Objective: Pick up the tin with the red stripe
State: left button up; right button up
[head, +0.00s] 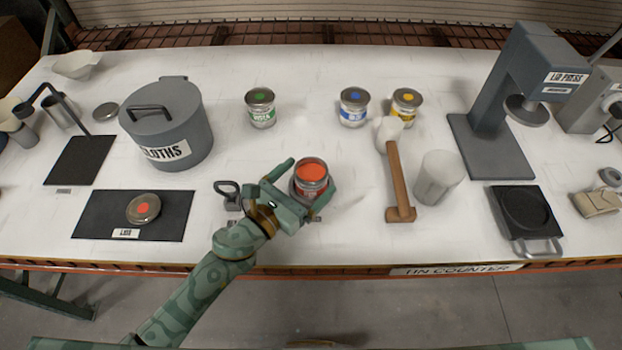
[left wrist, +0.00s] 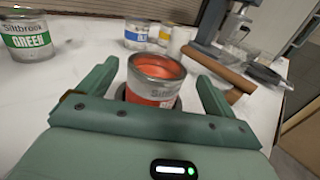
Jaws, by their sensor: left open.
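The tin with the red stripe (head: 311,180) stands upright on the white counter, lidless, with red-orange paint showing inside. In the left wrist view the tin (left wrist: 152,82) sits between the two fingers. My left gripper (head: 306,183) is open around the tin, one finger on each side. In the left wrist view the gripper (left wrist: 155,85) shows gaps between both fingers and the tin. The tin's lower part is partly hidden by the gripper. A lid with a red dot (head: 143,208) lies on a dark mat to the left. My right gripper is not in view.
Green (head: 260,108), blue (head: 354,107) and yellow (head: 406,105) tins stand behind. A grey cloths pot (head: 178,115) is at left, a lid press (head: 495,100) at right. Space behind the tin is clear.

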aim_at(321, 161)
pick_arm(q)
jog(key=x, duration=0.4)
jog(key=shift+w+r, duration=0.2)
jog(key=shift+w, duration=0.05)
jog(key=shift+a, duration=0.1)
jog(key=c, duration=1.3)
jog(key=shift+r, duration=0.25)
